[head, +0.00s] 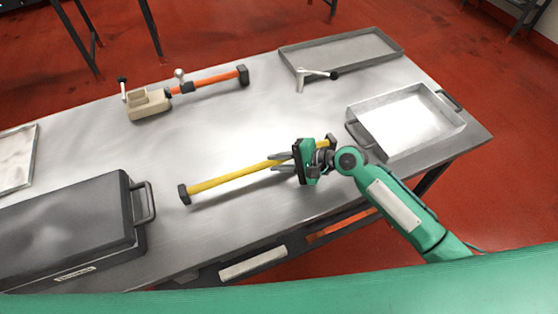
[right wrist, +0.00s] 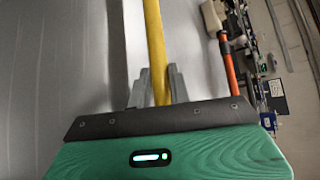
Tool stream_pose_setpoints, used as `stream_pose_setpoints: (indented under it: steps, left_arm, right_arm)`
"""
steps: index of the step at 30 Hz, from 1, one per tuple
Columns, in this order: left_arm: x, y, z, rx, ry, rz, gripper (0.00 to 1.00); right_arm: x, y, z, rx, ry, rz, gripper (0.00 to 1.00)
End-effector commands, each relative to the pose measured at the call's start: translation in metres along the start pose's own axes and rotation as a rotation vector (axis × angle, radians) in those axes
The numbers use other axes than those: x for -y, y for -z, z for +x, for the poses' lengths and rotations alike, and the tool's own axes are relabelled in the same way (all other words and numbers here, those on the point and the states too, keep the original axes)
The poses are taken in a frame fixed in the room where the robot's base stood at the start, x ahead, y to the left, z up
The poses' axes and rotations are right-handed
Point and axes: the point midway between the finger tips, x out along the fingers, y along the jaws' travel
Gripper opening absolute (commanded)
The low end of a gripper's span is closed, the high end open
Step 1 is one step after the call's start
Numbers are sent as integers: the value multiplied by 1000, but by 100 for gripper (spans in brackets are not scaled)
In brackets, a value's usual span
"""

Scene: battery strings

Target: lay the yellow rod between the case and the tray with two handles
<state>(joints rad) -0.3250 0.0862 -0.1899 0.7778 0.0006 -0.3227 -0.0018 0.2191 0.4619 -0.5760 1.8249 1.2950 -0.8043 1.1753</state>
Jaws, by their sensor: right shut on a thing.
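The yellow rod (head: 228,178) with dark end caps lies slantwise between the dark case (head: 70,225) at the left and the grey tray with two handles (head: 408,152) at the right. My right gripper (head: 280,163) is shut on the rod near its right end. In the right wrist view the yellow rod (right wrist: 154,45) runs away from between the fingers (right wrist: 158,88). A shadow shows beside it; I cannot tell for sure whether the rod touches the table. My left gripper is not in view.
Behind are a beige block (head: 148,103) with an orange-red rod (head: 212,82), a small lever piece (head: 312,76) and a flat tray without handles (head: 340,66). Another tray (head: 16,160) is at the left edge. The table (head: 235,125) is bare in its middle.

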Motion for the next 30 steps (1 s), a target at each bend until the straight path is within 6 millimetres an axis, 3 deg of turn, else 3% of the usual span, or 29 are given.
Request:
stream_pose_setpoints:
  steps: [18,19,23,30]
  left_arm:
    - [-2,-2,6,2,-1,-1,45]
    - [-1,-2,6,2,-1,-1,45]
    - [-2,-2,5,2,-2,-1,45]
    - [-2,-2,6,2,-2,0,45]
  right_arm:
    - [-8,4,4,1,2,0,0]
    - [-8,4,4,1,2,0,21]
    - [-8,4,4,1,1,0,45]
    - [-10,4,4,1,-3,2,45]
